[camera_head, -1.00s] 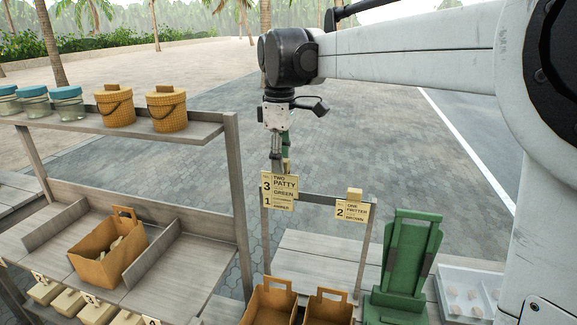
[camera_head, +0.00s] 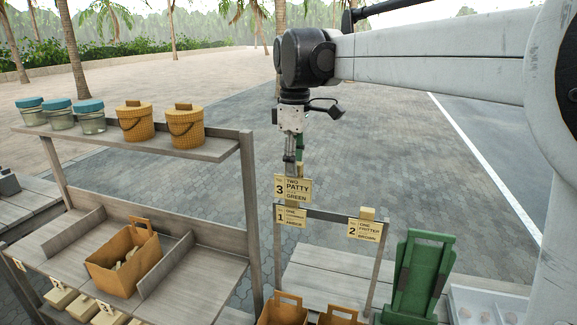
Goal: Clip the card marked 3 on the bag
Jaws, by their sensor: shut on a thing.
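The card marked 3 (camera_head: 293,189), cream with "TWO PATTY" and "GREEN" lettering, hangs upright from my gripper (camera_head: 298,168). My gripper is shut on its upper end, and the fingertips are small and partly hidden behind the card. The card is just above the grey rail (camera_head: 328,214) and in front of it in this view. A brown open bag (camera_head: 112,280) with a handle stands on the left shelf with pale items inside. Two more brown bags, one left (camera_head: 270,317) and one right (camera_head: 325,320), show at the bottom edge, partly cut off.
Card 1 (camera_head: 291,217) and card 2 (camera_head: 365,230) hang on the rail. A green stand (camera_head: 420,275) and a white tray (camera_head: 490,304) are at right. Yellow baskets (camera_head: 185,127) and blue-lidded jars (camera_head: 91,122) stand on the upper left shelf (camera_head: 205,148).

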